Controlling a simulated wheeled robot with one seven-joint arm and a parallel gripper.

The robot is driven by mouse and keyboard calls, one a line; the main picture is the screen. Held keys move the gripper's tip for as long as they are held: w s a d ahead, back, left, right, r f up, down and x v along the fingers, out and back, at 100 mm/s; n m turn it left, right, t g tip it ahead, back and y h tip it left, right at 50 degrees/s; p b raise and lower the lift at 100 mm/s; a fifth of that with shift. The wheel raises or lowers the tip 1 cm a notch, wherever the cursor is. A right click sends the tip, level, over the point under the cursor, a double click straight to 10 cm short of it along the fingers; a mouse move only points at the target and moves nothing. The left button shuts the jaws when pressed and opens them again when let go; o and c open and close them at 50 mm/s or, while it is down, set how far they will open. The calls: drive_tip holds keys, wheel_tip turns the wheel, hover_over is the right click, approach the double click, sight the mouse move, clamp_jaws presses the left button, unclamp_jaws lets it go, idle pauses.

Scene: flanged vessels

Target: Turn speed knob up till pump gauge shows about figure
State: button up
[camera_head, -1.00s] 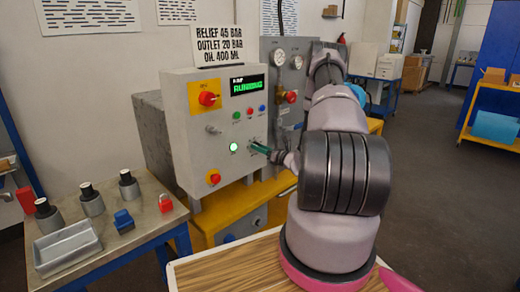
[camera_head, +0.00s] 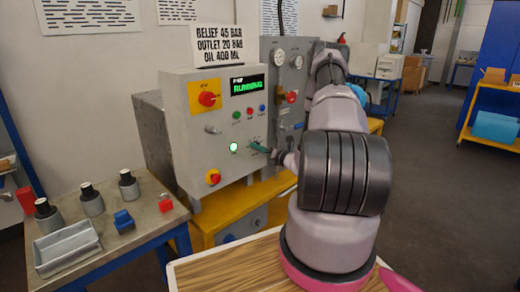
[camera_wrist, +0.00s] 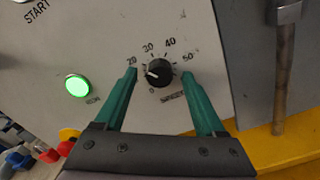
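The black round speed knob (camera_wrist: 159,72) is on the grey panel (camera_wrist: 202,45), with a printed scale around it. Its white mark points left, between 0 and 20. My gripper (camera_wrist: 159,74) has its green fingers open on either side of the knob, with gaps on both sides in this view. In the head view my gripper (camera_head: 260,148) is at the panel's lower right and hides the knob. The display (camera_head: 248,86) reads RUNNING in green. Two round gauges (camera_head: 278,58) (camera_head: 297,62) are on the grey board behind; their readings are too small to tell.
A lit green button (camera_wrist: 78,86) is left of the knob. A hammer-like handle (camera_wrist: 284,80) hangs at the right. A sign (camera_head: 219,44) stands on the panel box. A bench (camera_head: 150,212) with a metal tray (camera_head: 66,248) and several cylinders is at left.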

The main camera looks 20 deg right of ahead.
drive_tip(key=v, duration=1)
drive_tip(key=shift+s, duration=0.4)
drive_tip(key=shift+d, duration=0.15)
drive_tip(key=s+a+r+n+g+y, duration=0.2)
drive_tip(key=a+r+n+g+y, duration=0.65)
drive_tip(key=a+r+n, duration=0.7)
drive_tip(key=s+a+r+n+g+h, duration=0.3)
drive_tip(key=s+a+r+n, duration=0.25)
drive_tip(key=s+r, duration=0.2)
drive_tip(key=s+a+r+n+g+h, duration=0.4)
drive_tip(key=s+r+n, duration=0.2)
drive_tip(key=s+r, duration=0.15)
drive_tip(key=s+d+r+n+t+h, duration=0.3)
drive_tip(key=s+r+n+t+h, duration=0.2)
drive_tip(key=s+r+n, duration=0.2)
drive_tip(key=shift+s+r+t+h, duration=0.35)
drive_tip(key=shift+s+r, duration=0.4)
drive_tip(key=shift+s, duration=0.45)
